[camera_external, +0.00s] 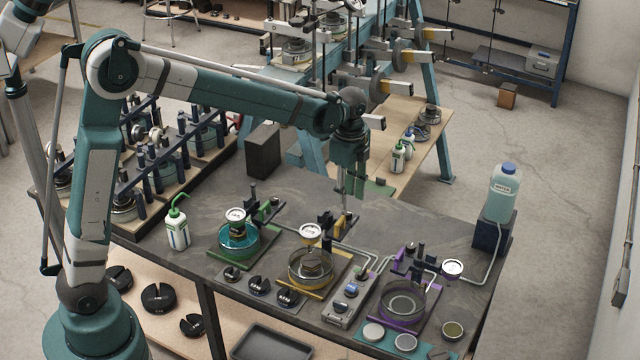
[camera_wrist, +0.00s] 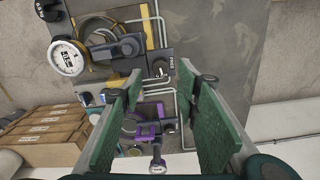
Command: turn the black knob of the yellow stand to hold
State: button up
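The yellow stand (camera_external: 312,289) is on the dark bench in the external view, with a round white gauge (camera_external: 310,233) and a glass dish on it. Dark valve parts (camera_external: 327,222) stand behind the gauge. In the wrist view the yellow stand (camera_wrist: 150,28) is at the top, with its gauge (camera_wrist: 67,57) to the left. My gripper (camera_external: 354,190) is above the back of the bench, right of this stand. In the wrist view my gripper (camera_wrist: 170,78) is open and empty.
A teal-green stand (camera_external: 238,256) is to the left and a purple stand (camera_external: 402,320) to the right. Metal tubes run between them. A black block (camera_external: 263,152), a green-capped bottle (camera_external: 177,228) and a blue-capped bottle (camera_external: 504,192) stand around.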

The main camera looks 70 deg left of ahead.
jog(key=shift+r, duration=1.2)
jog(key=shift+d, duration=0.1)
jog(key=s+d+r+n+t+b, duration=0.1)
jog(key=s+d+r+n+t, duration=0.15)
jog(key=s+d, duration=0.45)
jog(key=s+d+r+n+t+b, duration=0.1)
jog(key=s+d+r+n, duration=0.25)
jog(key=s, duration=0.75)
jog(key=s+d+f+n+t, duration=0.2)
jog(key=s+d, duration=0.1)
jog(key=s, duration=0.5)
jog(key=s+d+f+n+t+b, duration=0.1)
jog(key=s+d+f+n, duration=0.1)
jog(key=s, duration=0.7)
jog(key=shift+d+f+n+t+b, duration=0.35)
jog(key=shift+d+f, duration=0.25)
jog(key=shift+d, duration=0.4)
dwell(2.2)
